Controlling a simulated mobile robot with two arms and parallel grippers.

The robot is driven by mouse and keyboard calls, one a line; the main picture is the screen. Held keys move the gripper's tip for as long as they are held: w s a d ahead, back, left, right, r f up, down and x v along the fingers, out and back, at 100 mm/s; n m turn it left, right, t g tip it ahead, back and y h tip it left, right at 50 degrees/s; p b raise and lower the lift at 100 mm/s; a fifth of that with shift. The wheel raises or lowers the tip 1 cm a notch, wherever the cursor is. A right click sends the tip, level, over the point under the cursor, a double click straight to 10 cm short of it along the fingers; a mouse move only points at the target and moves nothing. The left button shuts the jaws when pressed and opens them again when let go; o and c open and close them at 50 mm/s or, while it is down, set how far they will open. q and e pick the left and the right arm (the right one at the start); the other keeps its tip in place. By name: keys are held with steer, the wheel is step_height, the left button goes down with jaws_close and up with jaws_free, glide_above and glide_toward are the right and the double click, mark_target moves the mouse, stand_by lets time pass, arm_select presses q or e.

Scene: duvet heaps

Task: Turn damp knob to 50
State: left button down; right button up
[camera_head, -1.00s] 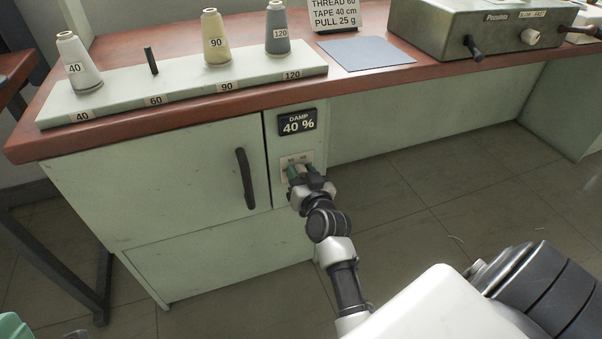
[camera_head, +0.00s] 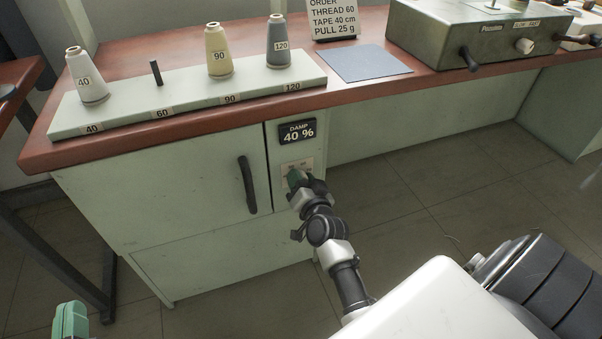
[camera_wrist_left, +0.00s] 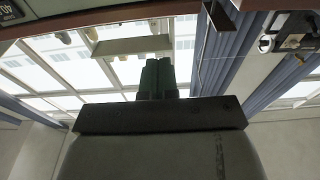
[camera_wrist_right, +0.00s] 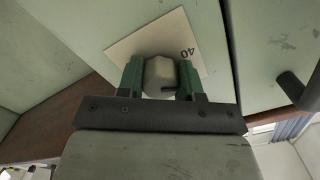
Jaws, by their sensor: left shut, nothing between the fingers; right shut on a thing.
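The damp display (camera_head: 297,131) reads "DAMP 40 %" on the cabinet front in the head view. Below it is a pale dial plate (camera_head: 303,164). The light grey damp knob (camera_wrist_right: 159,72) sits on this plate in the right wrist view, with a dark mark at its lower right and an upside-down "40" beside it. My right gripper (camera_head: 297,179) is shut on the knob, one green finger (camera_wrist_right: 131,76) on each side. It hides the knob in the head view. My left gripper (camera_head: 70,320) is shut and empty at the lower left, away from the cabinet.
A cabinet handle (camera_head: 247,184) stands out left of the dial. Above, the wooden tabletop (camera_head: 190,127) holds a rack (camera_head: 200,104) with thread cones, a grey mat (camera_head: 364,63), an order sign (camera_head: 334,18) and a green machine (camera_head: 470,42). Open floor lies at the right.

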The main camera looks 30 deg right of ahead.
steer(key=m+p, duration=0.2)
steer(key=m, duration=0.3)
steer(key=shift+r, duration=0.1)
arm_select(q)
steer(key=s+a+f+g+y, duration=0.2)
steer(key=s+a+f+g, duration=0.1)
steer(key=f+g, duration=0.5)
steer(key=shift+s+f+g+y+p, duration=0.35)
steer(key=shift+s+f+y, duration=0.1)
steer(key=shift+s, duration=0.2)
arm_select(e)
steer(key=shift+m, duration=1.1)
steer(key=o, duration=0.9)
steer(key=shift+s, duration=0.1)
steer(key=shift+s, duration=0.35)
arm_select(q)
steer(key=s+a+f+g+p, duration=0.1)
steer(key=s+f+g, duration=0.1)
steer(key=s+g, duration=0.2)
steer(key=shift+s+a+f+n+y+p, duration=0.35)
steer(key=shift+s+a+y, duration=0.1)
steer(key=shift+s, duration=0.25)
arm_select(e)
steer(key=v, duration=1)
steer(key=shift+a, duration=0.15)
